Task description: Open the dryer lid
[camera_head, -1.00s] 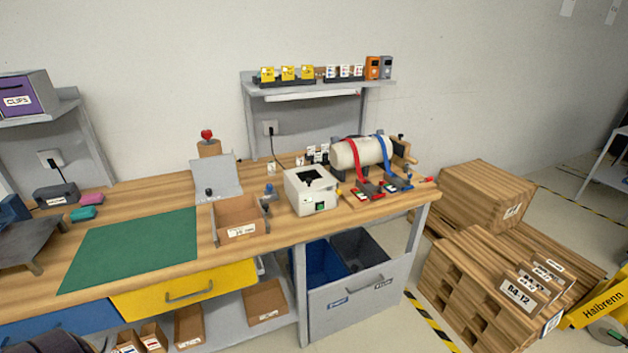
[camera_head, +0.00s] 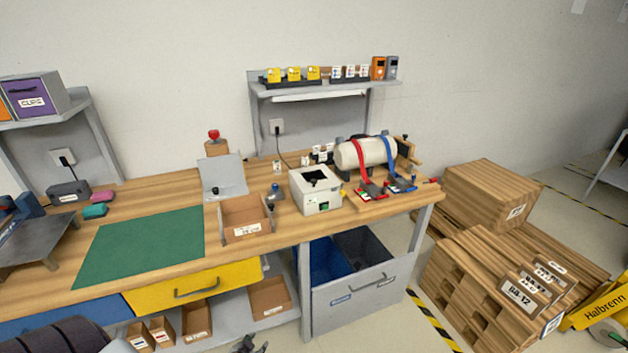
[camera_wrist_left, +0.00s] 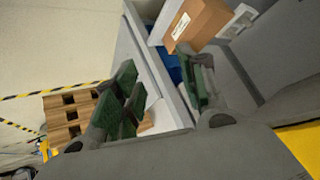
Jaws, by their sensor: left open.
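A white box-shaped device (camera_head: 316,191) stands on the bench right of centre. It has a dark patch on top and a green button on its front; I cannot tell for certain that it is the dryer. Left of it is an open-topped wooden box (camera_head: 234,231) with a grey, knobbed panel (camera_head: 222,176) tilted up behind it. My left gripper (camera_head: 248,345) just shows at the bottom edge, low in front of the bench and well away from both. In the left wrist view its green-padded fingers (camera_wrist_left: 162,90) are apart with nothing held. My right gripper is not seen.
A white roll (camera_head: 352,155) with red and blue straps stands right of the device. A grey bin drawer (camera_head: 350,300) and a yellow drawer (camera_head: 195,286) lie below the bench top. A green mat (camera_head: 140,245) is bare. Wooden crates (camera_head: 470,270) stand on the right.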

